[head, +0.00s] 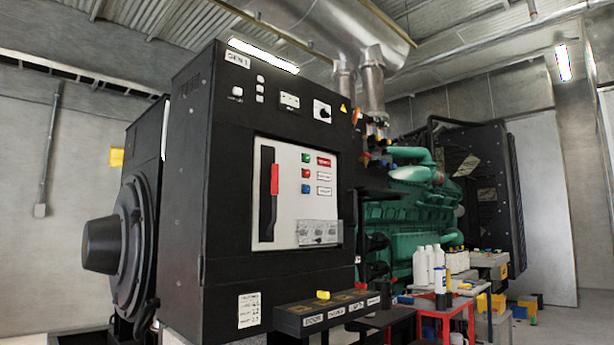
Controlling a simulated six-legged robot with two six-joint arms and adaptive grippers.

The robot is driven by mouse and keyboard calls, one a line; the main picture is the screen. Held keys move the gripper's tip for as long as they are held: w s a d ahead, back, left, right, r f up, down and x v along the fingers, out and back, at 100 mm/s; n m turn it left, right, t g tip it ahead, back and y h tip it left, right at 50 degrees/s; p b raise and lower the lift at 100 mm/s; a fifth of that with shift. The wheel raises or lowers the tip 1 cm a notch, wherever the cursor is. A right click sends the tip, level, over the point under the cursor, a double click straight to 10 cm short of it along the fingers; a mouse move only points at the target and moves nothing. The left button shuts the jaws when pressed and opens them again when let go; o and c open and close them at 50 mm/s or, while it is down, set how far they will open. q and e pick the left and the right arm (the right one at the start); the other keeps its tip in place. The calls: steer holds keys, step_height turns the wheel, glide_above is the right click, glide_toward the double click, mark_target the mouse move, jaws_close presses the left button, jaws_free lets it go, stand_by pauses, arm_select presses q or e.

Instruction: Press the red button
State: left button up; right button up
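Small labels stand to the right of the buttons, the top one red (324,161). A black lever with a red grip (274,179) is on the left of the same panel. Neither of my grippers shows in the head view.
A black shelf box (290,322) with a small yellow item juts out below the cabinet. A red table (440,305) with white bottles (420,267) stands at the right. A green engine (405,215) is behind. Yellow crates and bins lie on the floor at the right.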

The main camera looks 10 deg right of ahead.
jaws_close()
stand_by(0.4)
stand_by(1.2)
